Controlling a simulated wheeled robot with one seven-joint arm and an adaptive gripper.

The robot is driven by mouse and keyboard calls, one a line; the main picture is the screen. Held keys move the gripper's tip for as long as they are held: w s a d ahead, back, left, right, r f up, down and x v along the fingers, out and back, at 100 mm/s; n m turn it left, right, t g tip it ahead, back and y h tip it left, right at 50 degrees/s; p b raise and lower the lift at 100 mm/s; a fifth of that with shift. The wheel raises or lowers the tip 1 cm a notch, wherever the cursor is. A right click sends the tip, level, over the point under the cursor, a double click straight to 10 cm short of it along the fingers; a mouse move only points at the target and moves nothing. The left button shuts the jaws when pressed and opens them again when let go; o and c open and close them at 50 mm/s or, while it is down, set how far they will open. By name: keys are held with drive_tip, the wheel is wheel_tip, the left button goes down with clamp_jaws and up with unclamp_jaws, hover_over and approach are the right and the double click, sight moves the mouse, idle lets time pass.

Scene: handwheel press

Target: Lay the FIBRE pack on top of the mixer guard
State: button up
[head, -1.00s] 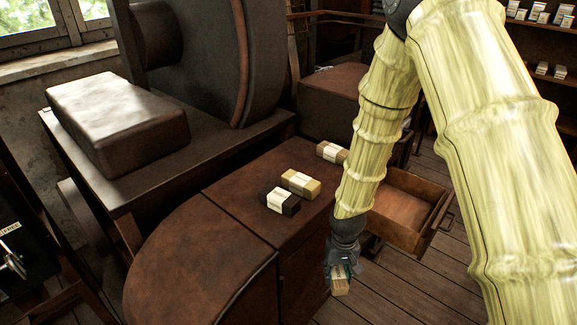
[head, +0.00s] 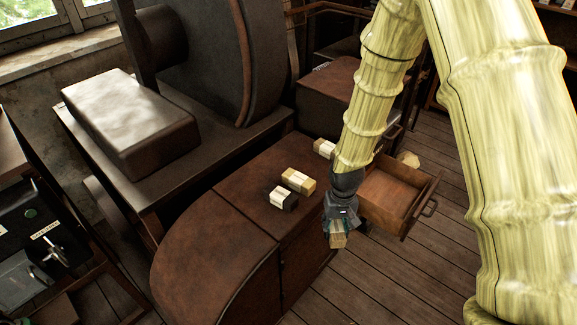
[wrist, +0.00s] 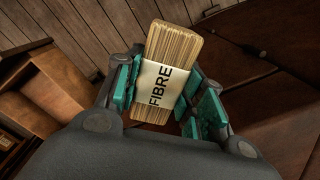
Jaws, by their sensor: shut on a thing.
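My gripper (head: 339,226) is shut on the FIBRE pack (head: 338,240). In the wrist view the pack (wrist: 172,60) is a tan, ribbed bundle with a white band reading FIBRE, held between the teal finger pads (wrist: 160,100). What I take to be the mixer guard (head: 215,240) is the rusty brown housing with a flat top and a rounded near end. The held pack appears by its right edge in the head view; I cannot tell its exact height over the top.
A dark banded pack (head: 284,198), a tan banded pack (head: 298,181) and a partly hidden pack (head: 325,148) lie on the brown top. An open wooden drawer (head: 395,195) juts out at right. The top's near left part is bare.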

wheel_tip(320, 180, up, 2)
drive_tip(key=shift+p, duration=0.65)
drive_tip(key=shift+f, duration=0.15)
